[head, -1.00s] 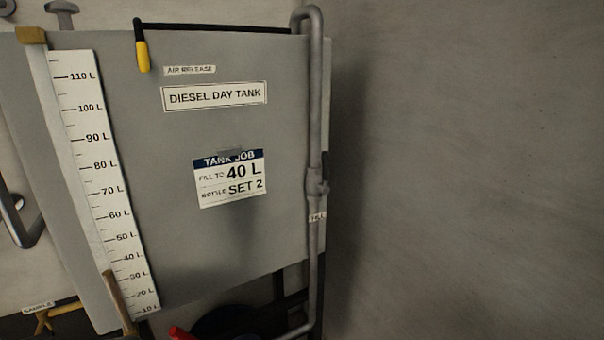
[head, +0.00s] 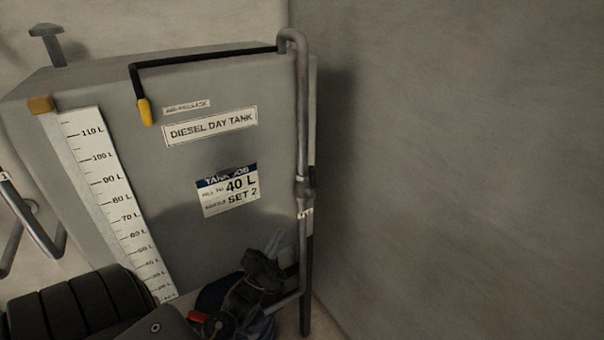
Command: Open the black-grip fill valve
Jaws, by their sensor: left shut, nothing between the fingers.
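The fill valve (head: 304,190) sits on the grey vertical pipe at the right edge of the diesel day tank, just above a small label (head: 306,214). A narrow dark strip shows right behind the pipe at the valve, but I cannot make out the black grip or its angle clearly. My left gripper (head: 275,243) is in front of the tank's lower right part, below and left of the valve, pointing up. It is shut, empty and apart from the valve. My right gripper is out of view.
The grey diesel day tank (head: 165,190) bears a litre scale (head: 115,200), a job card (head: 228,190) and a yellow-tipped air-release hose (head: 145,110). The grey pipe (head: 302,110) runs down its right edge. A bare wall (head: 450,170) stands close on the right.

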